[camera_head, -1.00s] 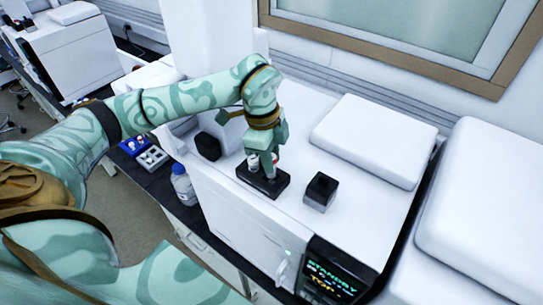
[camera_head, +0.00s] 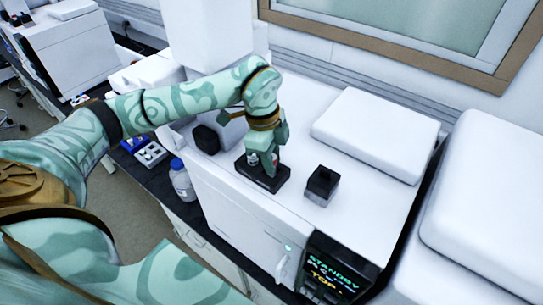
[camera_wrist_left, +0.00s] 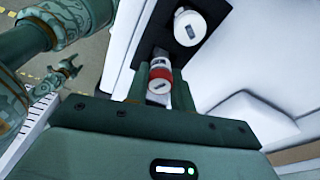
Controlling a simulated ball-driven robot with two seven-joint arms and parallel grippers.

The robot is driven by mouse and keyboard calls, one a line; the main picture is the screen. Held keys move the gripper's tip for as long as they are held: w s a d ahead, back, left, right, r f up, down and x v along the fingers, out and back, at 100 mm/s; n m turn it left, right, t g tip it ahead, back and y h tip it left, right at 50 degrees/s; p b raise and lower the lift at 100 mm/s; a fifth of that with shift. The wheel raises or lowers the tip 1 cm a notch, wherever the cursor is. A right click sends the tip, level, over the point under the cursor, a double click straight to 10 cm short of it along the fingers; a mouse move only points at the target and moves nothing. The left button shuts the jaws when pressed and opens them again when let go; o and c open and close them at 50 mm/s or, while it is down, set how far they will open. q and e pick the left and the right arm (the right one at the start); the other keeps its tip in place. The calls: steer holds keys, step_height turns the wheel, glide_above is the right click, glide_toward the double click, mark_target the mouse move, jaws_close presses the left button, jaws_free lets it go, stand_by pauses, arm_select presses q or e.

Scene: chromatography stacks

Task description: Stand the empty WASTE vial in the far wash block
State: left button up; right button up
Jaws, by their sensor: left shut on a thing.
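My left gripper (camera_head: 262,165) is low over a black vial block (camera_head: 282,180) on top of the white instrument. In the left wrist view its fingers (camera_wrist_left: 156,88) are shut on a vial (camera_wrist_left: 160,74) with a white cap and a red band. The vial's lower part is hidden, so I cannot tell whether it is seated or lifted. A second white-capped vial (camera_wrist_left: 188,26) stands in the black block beside it. Small labels on the caps are not readable. A small green gripper shape (camera_wrist_left: 68,68), likely my right, shows far below; its jaws are unclear.
A small black block (camera_head: 322,184) stands on the instrument to the right, with clear white surface around it. Another dark block (camera_head: 205,139) is at the left. A blue-capped bottle (camera_head: 181,180) and a grey rack (camera_head: 151,153) are on the lower bench.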

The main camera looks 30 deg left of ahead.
arm_select(q)
steer(key=shift+f+b, duration=0.55)
steer(key=shift+f, duration=0.1)
steer(key=o, duration=1.4)
steer(key=shift+r+p, duration=2.55)
steer(key=shift+r, duration=1.05)
